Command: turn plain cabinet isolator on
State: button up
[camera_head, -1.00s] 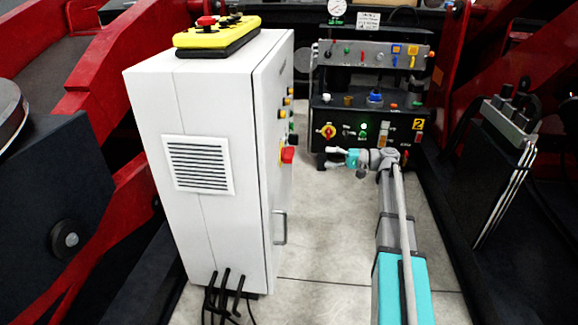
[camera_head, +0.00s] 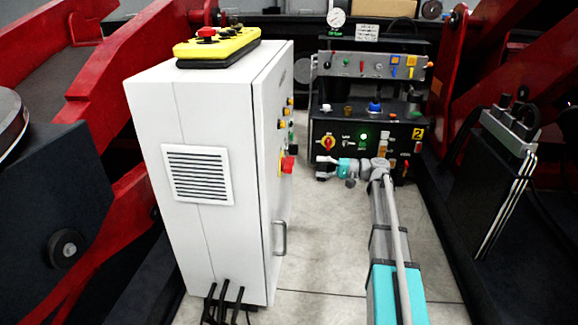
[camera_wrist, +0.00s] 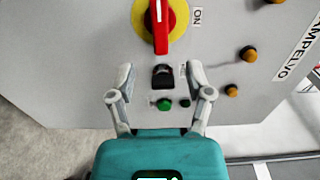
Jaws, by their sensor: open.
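The isolator (camera_head: 288,164) is a red handle on a yellow round plate, on the right-hand face of the plain white cabinet (camera_head: 200,230). In the wrist view the red handle (camera_wrist: 161,28) lies along the picture's vertical, with an ON label to its right; its upper end is cut off by the frame. My gripper (camera_head: 322,167) is to the right of the isolator in the head view, apart from it. In the wrist view my gripper (camera_wrist: 160,75) is open and empty, its fingertips below the handle in the picture, either side of a black switch (camera_wrist: 163,76).
A green button (camera_wrist: 164,104) and several amber buttons are near the isolator. A yellow pendant (camera_head: 218,47) lies on the cabinet. A black control panel (camera_head: 365,140) with another red-and-yellow switch (camera_head: 327,144) stands behind my gripper. Grey floor (camera_head: 320,260) is clear between cabinet and arm.

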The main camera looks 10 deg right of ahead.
aim_at(289, 165)
jog(key=x, duration=1)
jog(key=shift+a, duration=0.2)
jog(key=shift+a, duration=0.1)
grip_shut()
